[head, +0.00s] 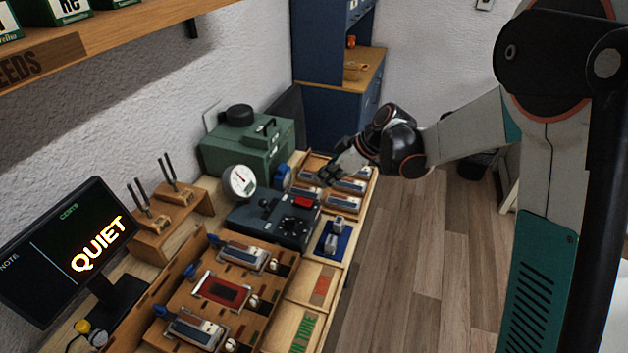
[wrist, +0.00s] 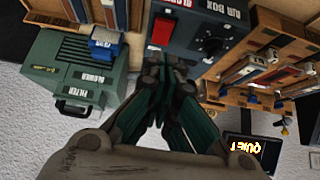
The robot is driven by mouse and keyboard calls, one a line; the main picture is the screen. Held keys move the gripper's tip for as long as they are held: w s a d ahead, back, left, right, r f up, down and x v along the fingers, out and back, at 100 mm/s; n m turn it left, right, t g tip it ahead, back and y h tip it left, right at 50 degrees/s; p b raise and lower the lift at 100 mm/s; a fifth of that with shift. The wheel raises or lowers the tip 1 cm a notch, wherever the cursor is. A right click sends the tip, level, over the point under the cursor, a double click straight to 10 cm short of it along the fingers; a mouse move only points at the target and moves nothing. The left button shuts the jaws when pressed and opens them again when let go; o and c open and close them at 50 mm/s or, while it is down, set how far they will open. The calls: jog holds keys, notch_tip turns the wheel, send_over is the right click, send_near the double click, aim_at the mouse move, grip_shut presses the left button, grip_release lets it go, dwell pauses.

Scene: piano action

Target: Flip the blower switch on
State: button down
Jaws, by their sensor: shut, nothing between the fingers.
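The air box (head: 268,222) is a dark grey unit on the bench with a red switch (head: 306,203) on its top. In the wrist view the red switch (wrist: 162,30) sits by a partly cut-off label that seems to read BLOWER. I cannot tell which way the switch is tilted. My gripper (head: 324,178) is shut and empty, above the bench just beyond the switch in the head view. In the wrist view the fingertips (wrist: 166,66) point toward the switch and look close to it; contact is not visible.
A black knob (wrist: 213,47) sits beside the switch on the air box. The green blower box (head: 258,148) and a round gauge (head: 239,182) stand close by. Wooden racks (head: 355,172) with metal-topped blocks lie near the gripper. A monitor (head: 68,250) reads QUIET. The floor at right is clear.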

jog(key=shift+s+d+r+p, duration=0.2)
jog(key=shift+s+d+r, duration=0.1)
jog(key=shift+d+r, duration=0.5)
jog(key=shift+s+d+r+p, duration=0.15)
jog(key=shift+s+d+r, duration=0.15)
jog(key=shift+d+r, duration=0.45)
jog(key=shift+d+f, duration=0.15)
jog(key=shift+d, duration=0.05)
jog(key=s+d+r+m+t+h+b, duration=0.1)
jog(key=s+d+r+m+h, duration=0.2)
jog(key=s, duration=0.4)
jog(key=s+d+r+m+t, duration=0.1)
jog(key=s+d+r+m, duration=0.25)
jog(key=s+r, duration=0.2)
jog(key=s+d+m+t+h, duration=0.1)
jog(key=s+d+m, duration=0.1)
jog(key=s, duration=0.3)
jog(key=s+d+m+h+b, duration=0.1)
jog(key=s+d+m, duration=0.1)
jog(key=s, duration=0.3)
jog(key=s+d+f+m+t+h, duration=0.1)
jog(key=s+d+m+h, duration=0.1)
jog(key=s, duration=0.4)
jog(key=shift+d+m+t, duration=0.3)
jog(key=shift+d+m, duration=0.2)
jog(key=shift+m, duration=0.25)
